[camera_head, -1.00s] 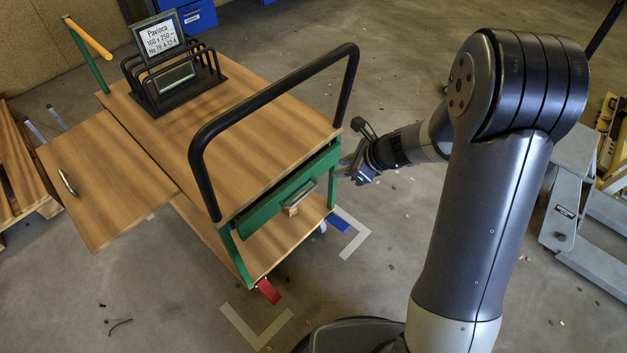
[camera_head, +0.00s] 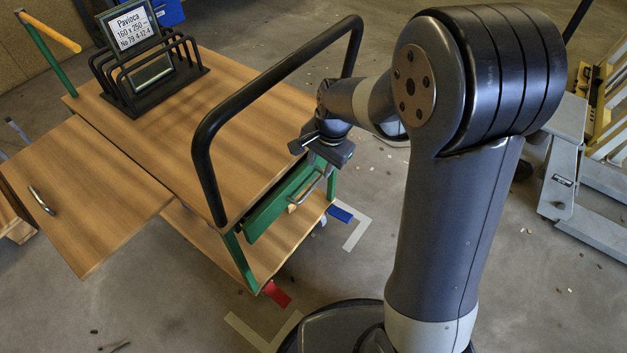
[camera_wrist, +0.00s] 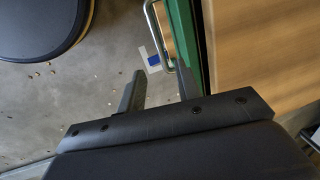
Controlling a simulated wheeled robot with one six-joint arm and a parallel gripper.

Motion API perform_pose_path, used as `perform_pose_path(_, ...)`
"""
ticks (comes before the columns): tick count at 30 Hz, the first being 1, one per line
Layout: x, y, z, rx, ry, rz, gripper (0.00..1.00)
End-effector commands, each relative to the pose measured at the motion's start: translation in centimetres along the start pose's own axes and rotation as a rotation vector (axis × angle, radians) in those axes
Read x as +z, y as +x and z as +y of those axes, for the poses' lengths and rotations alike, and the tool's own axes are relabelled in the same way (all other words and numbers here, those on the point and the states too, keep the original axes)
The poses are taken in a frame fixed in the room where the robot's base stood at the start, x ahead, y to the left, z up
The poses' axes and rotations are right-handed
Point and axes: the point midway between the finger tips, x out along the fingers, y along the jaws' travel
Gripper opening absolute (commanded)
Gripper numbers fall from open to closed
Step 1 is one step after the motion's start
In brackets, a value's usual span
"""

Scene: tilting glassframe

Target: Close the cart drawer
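The cart (camera_head: 215,95) has a wooden top, a green frame and a black push bar. Its green drawer (camera_head: 262,219) is at the near right end under the top, with a metal handle (camera_head: 307,187). In the wrist view a narrow dark gap shows between the green drawer front (camera_wrist: 186,40) and the wooden top; how far the drawer stands out is hard to tell. My gripper (camera_head: 322,160) is at the far end of the drawer front. Its two fingers (camera_wrist: 160,80) are apart and empty. The handle (camera_wrist: 154,22) ends near the right fingertip; contact is unclear.
The black push bar (camera_head: 205,165) arches over the top close to my arm. A rack (camera_head: 150,80) with a sign stands on the top. A side leaf (camera_head: 85,195) sticks out left. Grey steel frames (camera_head: 562,165) stand at right. Floor in front is mostly clear.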

Motion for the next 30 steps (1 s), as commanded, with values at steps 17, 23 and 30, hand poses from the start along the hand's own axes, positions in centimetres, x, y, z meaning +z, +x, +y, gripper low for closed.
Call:
perform_pose_path(17, 0.0, 7.6, 0.0, -0.002, 0.003, -0.001, 0.33)
perform_pose_path(23, 0.0, 7.6, 0.0, -0.002, 0.003, -0.001, 0.33)
perform_pose_path(30, 0.0, 7.6, 0.0, -0.002, 0.003, -0.001, 0.16)
